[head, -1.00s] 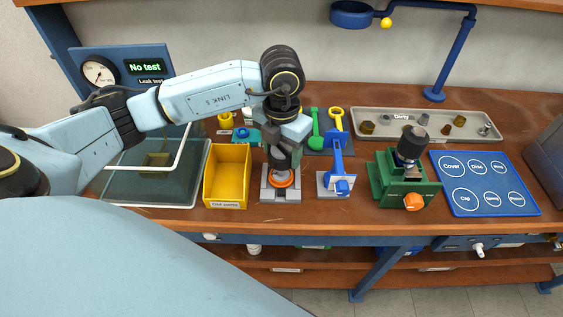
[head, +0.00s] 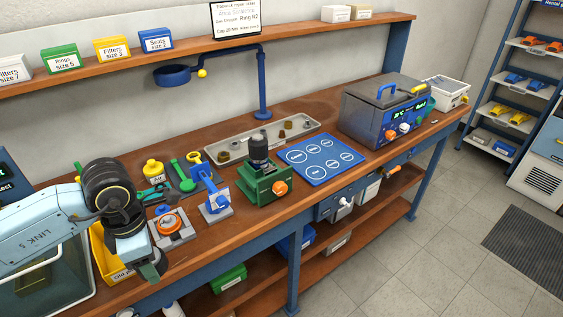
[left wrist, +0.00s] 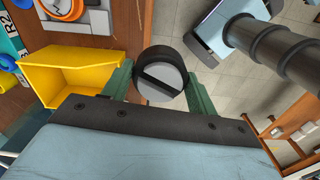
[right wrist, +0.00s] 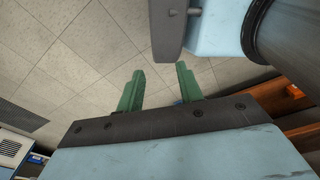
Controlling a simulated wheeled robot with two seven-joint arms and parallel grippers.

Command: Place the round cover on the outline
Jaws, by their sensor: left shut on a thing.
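The round cover (left wrist: 160,78), dark with a grey face and a dark bar across it, is held between both fingers of my left gripper (left wrist: 160,88) in the left wrist view. In the head view my left gripper (head: 153,268) is at the lower left, by the bench's front edge and the yellow bin; the cover is hard to make out there. The blue mat (head: 343,169) with white outlines lies right of the green vise; its large upper-left circle is the cover outline (head: 298,157). My right gripper (right wrist: 160,90) is open and empty, seen only in the right wrist view.
A fixture with an orange ring (head: 170,224), a blue-handled stand (head: 215,200) and a green vise (head: 264,182) holding a black cylinder stand between my left gripper and the mat. A grey tray (head: 235,150) lies behind; a grey machine (head: 385,110) stands right of the mat.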

